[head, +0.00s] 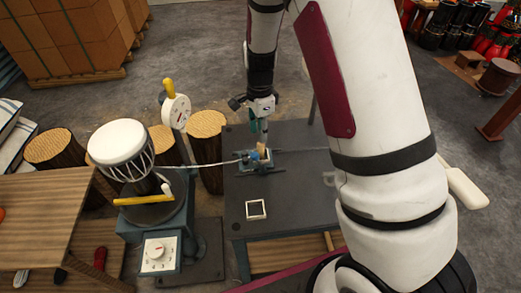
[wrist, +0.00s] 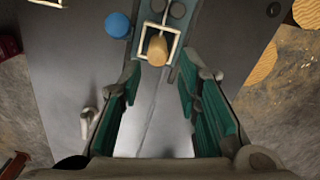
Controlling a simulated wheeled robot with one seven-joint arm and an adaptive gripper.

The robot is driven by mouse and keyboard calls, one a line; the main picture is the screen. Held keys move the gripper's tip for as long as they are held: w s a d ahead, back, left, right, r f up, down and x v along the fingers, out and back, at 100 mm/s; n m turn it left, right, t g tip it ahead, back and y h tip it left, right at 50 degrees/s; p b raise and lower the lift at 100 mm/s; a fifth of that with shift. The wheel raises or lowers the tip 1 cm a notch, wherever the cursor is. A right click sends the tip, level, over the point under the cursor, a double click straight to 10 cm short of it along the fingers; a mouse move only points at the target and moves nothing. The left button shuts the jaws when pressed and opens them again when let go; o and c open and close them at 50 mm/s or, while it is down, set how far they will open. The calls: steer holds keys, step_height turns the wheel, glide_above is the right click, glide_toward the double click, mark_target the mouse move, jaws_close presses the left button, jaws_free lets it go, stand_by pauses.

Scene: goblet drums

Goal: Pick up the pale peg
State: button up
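The pale peg (wrist: 157,48) is a tan, rounded piece in the upper middle of the wrist view. It overlaps a cream square frame (wrist: 177,46) on a teal base; I cannot tell whether it passes through the frame. In the head view the pale peg (head: 261,150) is small, on the dark table (head: 295,185). My gripper (wrist: 160,75) is open, with green-padded fingers apart and nothing between them. The peg lies just beyond the fingertips in the wrist view. In the head view my gripper (head: 259,124) points down close above the peg.
A blue round part (wrist: 118,24) sits left of the peg. A white square frame (head: 256,209) lies on the table's front area. A drum (head: 118,145) on a stand is at the left, with a thin rod or cord running towards the peg. The table's front right is clear.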

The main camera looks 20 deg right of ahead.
mark_target(261, 146)
steer(key=shift+s+f+p, duration=0.15)
steer(key=shift+f+p, duration=0.25)
steer(key=shift+f, duration=3.2)
steer(key=c, duration=0.7)
